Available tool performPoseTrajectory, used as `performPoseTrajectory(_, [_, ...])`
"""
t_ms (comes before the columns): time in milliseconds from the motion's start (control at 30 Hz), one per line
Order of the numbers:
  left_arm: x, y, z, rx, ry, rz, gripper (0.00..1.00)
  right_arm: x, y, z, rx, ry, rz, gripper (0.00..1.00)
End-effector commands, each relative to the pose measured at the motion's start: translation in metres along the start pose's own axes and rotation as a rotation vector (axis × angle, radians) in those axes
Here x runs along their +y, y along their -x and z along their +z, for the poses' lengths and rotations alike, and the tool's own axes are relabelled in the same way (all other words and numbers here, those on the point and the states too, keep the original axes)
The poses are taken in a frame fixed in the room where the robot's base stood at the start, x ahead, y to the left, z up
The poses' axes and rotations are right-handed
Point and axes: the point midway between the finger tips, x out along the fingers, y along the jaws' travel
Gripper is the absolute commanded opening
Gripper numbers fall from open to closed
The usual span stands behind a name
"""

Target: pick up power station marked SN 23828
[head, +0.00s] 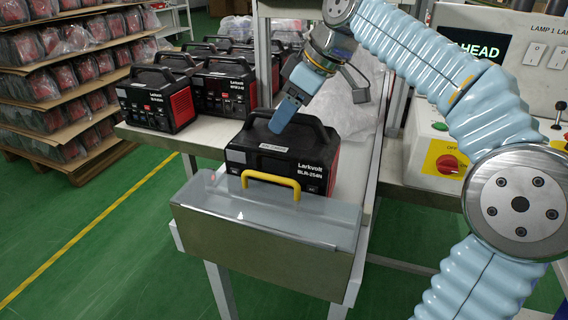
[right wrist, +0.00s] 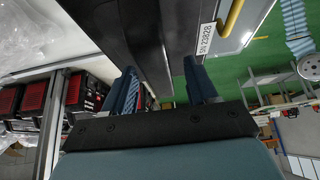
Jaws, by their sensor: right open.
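The power station marked SN 23828 is a black and red box (head: 290,171) with a black top handle, lettered Larkvolt BLR-254N, upright on the narrow table. Its white serial label (right wrist: 206,38) is readable in the right wrist view. My right gripper (head: 284,116) is right above its handle, pointing down, and hides part of it. In the right wrist view my right gripper (right wrist: 160,88) is open, with part of the black handle (right wrist: 155,80) showing between the two fingers. I cannot tell whether they touch it. My left gripper is not in view.
A clear cover with a yellow handle (head: 270,184) stands in front of the power station. Other power stations (head: 158,97) stand to the left on a table. Plastic wrap (head: 345,105) lies behind. A control panel with a red button (head: 447,164) is at the right.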

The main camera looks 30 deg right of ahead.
Motion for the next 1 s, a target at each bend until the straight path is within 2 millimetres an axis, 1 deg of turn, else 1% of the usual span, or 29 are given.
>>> performPoseTrajectory(33, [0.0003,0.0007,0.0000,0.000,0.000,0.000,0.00,-0.0001,-0.0058,-0.0001,-0.001,0.000,-0.001,0.57])
performPoseTrajectory(133, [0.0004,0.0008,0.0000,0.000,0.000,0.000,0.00,0.0000,-0.0122,0.0000,0.000,0.000,0.000,0.57])
performPoseTrajectory(700, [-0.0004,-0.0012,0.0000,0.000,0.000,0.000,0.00,0.0004,-0.0154,0.0017,0.000,-0.001,0.001,0.57])
performPoseTrajectory(733, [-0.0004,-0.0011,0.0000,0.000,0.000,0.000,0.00,0.0004,-0.0154,0.0017,0.000,-0.001,0.001,0.56])
performPoseTrajectory(767, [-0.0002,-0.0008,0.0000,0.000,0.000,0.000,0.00,0.0004,-0.0151,0.0015,0.000,-0.001,0.001,0.51])
performPoseTrajectory(1000, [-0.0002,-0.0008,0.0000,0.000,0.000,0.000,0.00,0.0004,-0.0151,0.0015,0.000,-0.001,0.000,0.15])
